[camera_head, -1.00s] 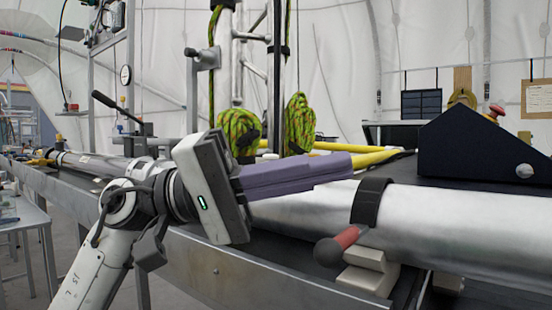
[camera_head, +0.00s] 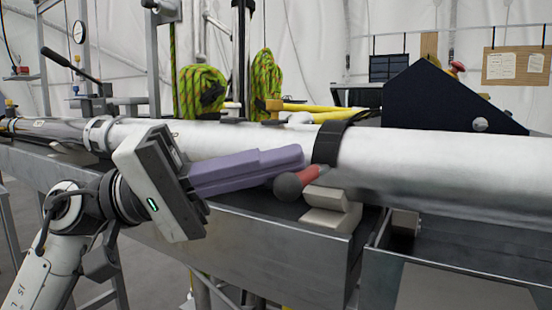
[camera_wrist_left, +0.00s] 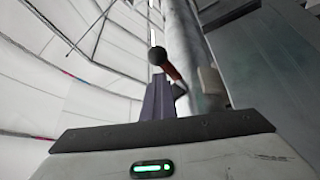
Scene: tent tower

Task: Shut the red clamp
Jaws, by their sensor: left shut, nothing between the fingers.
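The red clamp has a black band (camera_head: 328,146) around a thick white tube. Its red handle (camera_head: 308,174) sticks out toward the front left and ends in a dark ball knob (camera_head: 288,187). A beige block (camera_head: 331,208) sits below the band. My left gripper (camera_head: 299,158) has its purple fingers shut and empty. Its tips are just left of the band and appear close above the knob and handle; contact is unclear. In the left wrist view the knob (camera_wrist_left: 157,56) and red handle (camera_wrist_left: 171,71) show just beyond the fingers (camera_wrist_left: 157,98). My right gripper is out of view.
The white tube (camera_head: 440,165) runs along a metal bench (camera_head: 262,243). A dark wedge-shaped box (camera_head: 455,105) with a red button stands behind it at right. Green rope coils (camera_head: 202,90) hang behind at left. The space in front of the bench looks free.

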